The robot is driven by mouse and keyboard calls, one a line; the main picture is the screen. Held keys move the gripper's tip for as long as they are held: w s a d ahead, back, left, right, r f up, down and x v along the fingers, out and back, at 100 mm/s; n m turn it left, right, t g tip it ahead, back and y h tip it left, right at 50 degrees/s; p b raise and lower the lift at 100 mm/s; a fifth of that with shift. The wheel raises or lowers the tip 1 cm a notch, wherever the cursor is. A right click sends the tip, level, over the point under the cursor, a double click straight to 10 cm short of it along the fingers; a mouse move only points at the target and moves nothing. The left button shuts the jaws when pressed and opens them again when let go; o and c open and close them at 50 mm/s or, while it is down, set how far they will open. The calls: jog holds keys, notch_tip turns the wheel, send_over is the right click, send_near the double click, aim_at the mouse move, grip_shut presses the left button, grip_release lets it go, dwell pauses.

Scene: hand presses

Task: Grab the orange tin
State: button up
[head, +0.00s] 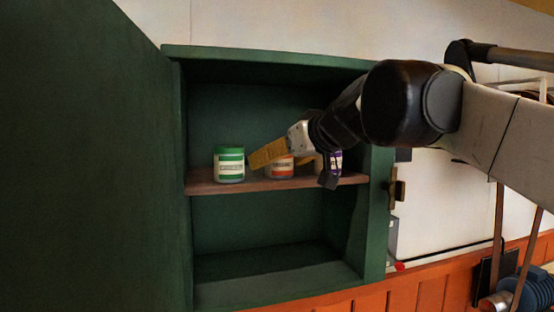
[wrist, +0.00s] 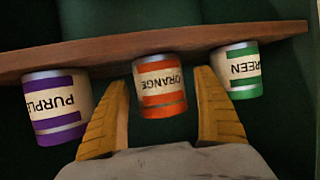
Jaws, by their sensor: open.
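The orange tin (wrist: 160,85) stands on the cabinet's shelf between a purple tin and a green tin. In the wrist view it appears upside down and sits between the open fingers of my gripper (wrist: 160,110), with a gap on each side. In the head view the orange tin (head: 279,167) is partly hidden behind my gripper (head: 290,165). I cannot tell from these frames how deep the tin is between the fingers.
The green tin (head: 229,165) stands left of the orange tin and the purple tin (head: 335,162) right of it, partly covered. The wooden shelf (head: 205,187) is inside a green cabinet, with an open door (head: 85,160) at the left. The lower compartment (head: 265,230) looks empty.

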jog(key=shift+s, duration=0.15)
jog(key=shift+c, duration=0.7)
jog(key=shift+s+d+r, duration=0.1)
jog(key=c, duration=1.3)
